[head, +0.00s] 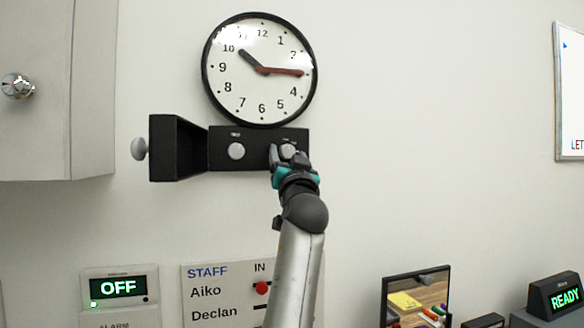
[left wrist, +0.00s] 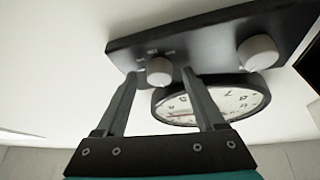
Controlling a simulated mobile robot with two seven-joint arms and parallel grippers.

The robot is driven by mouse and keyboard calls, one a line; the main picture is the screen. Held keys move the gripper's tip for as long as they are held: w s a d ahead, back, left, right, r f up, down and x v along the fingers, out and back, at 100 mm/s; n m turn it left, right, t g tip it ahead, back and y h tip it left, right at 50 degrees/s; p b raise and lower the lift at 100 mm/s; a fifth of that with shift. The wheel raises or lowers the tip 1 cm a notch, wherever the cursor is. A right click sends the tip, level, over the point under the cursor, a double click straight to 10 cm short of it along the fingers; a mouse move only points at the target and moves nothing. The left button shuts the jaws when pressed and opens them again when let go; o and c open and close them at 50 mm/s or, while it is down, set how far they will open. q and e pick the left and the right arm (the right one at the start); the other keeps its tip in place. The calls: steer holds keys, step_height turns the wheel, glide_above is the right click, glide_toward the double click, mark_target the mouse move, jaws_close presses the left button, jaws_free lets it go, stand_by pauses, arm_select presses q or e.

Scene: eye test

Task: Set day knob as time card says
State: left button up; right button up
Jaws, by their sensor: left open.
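A black control panel (head: 262,160) is on the wall under a round clock (head: 262,85), with a grey-white left knob (head: 236,151) and right knob (head: 288,151). The labels above the knobs are too small to read. My left gripper (head: 281,158) is open at the right knob and partly covers it. In the left wrist view the panel is upside down, and this knob (left wrist: 159,70) shows between the fingertips (left wrist: 160,74), with gaps beside it. The other knob (left wrist: 258,53) is outside the fingers. I cannot make out a time card.
A black cover (head: 178,148) stands open at the panel's left end. A white cabinet (head: 55,90) hangs farther left. Below are an alarm box reading OFF (head: 119,287) and a staff board (head: 225,295). A READY device (head: 558,297) is at lower right. The wall right of the panel is clear.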

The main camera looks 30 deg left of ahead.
arm_select(q)
steer(key=b+v, duration=0.3)
steer(key=v, duration=1.2)
steer(key=shift+f, duration=0.15)
